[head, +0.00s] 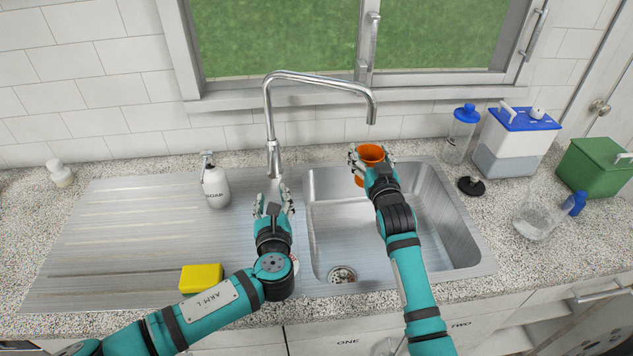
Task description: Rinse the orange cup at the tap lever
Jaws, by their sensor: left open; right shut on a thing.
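The orange cup (370,154) is held in my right gripper (367,163) over the back of the sink basin (436,216). It is below the spout end of the tall chrome tap (320,83). No water stream is visible. My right gripper is shut on the cup and hides part of its side. My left gripper (273,205) is open and empty, just in front of the tap base, left of the basin. The tap lever (275,158) seems to be at the base of the tap; its exact shape is too small to tell.
A soap bottle (215,182) stands left of the tap. A yellow sponge (201,278) lies near the front of the drainboard (122,232). Right of the sink are a blue-lidded container (516,142), a clear bottle (460,136), a green box (597,167) and a clear jug (537,217).

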